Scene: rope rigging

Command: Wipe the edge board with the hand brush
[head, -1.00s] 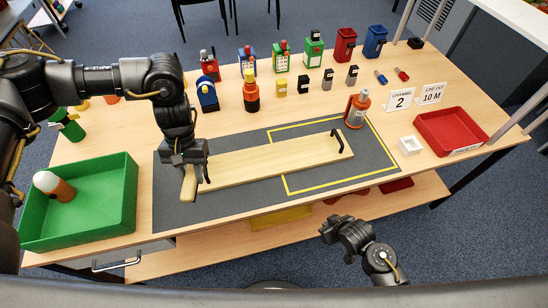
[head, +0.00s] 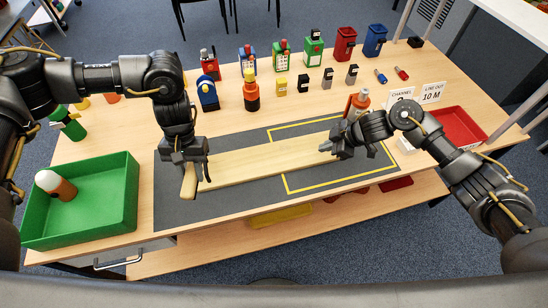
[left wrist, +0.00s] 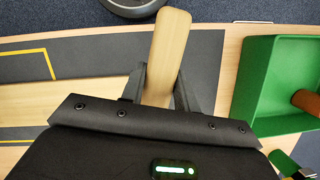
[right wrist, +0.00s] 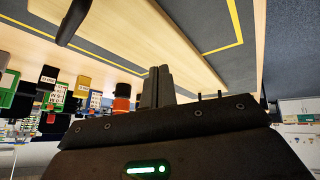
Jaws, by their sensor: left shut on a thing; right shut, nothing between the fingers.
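The edge board (head: 262,160), a long pale wooden plank, lies on the dark mat (head: 225,205). Its black handle (right wrist: 72,20) shows in the right wrist view and is hidden behind my right arm in the head view. My left gripper (head: 190,160) is shut on the hand brush, whose pale wooden handle (head: 189,183) sticks out at the board's left end; the handle also shows in the left wrist view (left wrist: 170,45). Its bristles are hidden. My right gripper (head: 332,148) is shut and empty at the board's right end; I cannot tell whether it touches the board.
A red tray (head: 460,125) is at right, partly behind my right arm. Several coloured containers line the back.

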